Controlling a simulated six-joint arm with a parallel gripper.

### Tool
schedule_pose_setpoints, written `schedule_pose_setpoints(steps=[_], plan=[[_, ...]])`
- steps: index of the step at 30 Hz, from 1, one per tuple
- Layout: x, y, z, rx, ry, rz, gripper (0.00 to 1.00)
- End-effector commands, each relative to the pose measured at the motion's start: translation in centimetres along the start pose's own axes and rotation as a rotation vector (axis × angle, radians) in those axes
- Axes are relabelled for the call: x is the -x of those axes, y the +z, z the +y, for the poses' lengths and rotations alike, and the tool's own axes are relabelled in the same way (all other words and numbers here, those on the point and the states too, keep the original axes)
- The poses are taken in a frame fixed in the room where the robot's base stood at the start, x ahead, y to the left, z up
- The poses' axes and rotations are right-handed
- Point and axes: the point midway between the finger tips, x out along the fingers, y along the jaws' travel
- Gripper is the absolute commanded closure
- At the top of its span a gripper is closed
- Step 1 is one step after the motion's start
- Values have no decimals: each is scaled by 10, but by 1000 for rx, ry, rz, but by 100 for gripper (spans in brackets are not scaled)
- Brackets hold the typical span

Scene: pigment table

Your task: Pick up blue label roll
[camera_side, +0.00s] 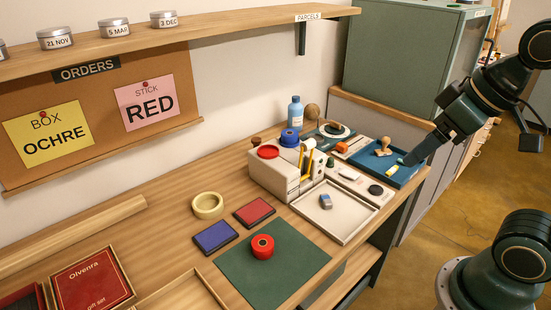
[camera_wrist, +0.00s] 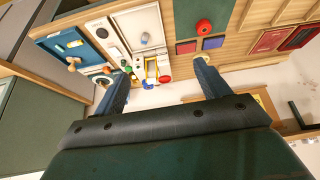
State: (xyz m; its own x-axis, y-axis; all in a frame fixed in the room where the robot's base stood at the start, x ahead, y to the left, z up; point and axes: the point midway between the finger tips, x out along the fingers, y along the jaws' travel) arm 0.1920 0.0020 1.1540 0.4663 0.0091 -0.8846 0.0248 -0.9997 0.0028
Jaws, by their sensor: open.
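The blue label roll (camera_side: 289,137) sits on the back part of a white desk organizer (camera_side: 277,178), behind a red round roll (camera_side: 268,152) on the same organizer. In the wrist view a small blue patch beside the yellow pencils looks like the blue roll (camera_wrist: 148,87). My gripper (camera_side: 412,157) is open and empty, raised at the right near the blue tray, well apart from the blue roll. Its two fingers (camera_wrist: 162,72) show spread wide in the wrist view.
A red tape roll (camera_side: 262,247) stands on a green mat (camera_side: 290,268), near blue and red ink pads (camera_side: 215,237). A blue bottle (camera_side: 295,113) stands behind the organizer. A blue tray (camera_side: 404,175) holds a wooden stamp. A shelf (camera_side: 200,27) overhangs the back; a green cabinet (camera_side: 390,60) stands behind right.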

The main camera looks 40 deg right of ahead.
Motion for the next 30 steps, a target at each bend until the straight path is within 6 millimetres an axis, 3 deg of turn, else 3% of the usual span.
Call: schedule_pose_setpoints(steps=[14,23,30], plan=[[-6,-105,2,145,-63,-42,25],[-30,-173,16,249,-111,-64,25],[-60,-220,36,332,-151,-77,25]])
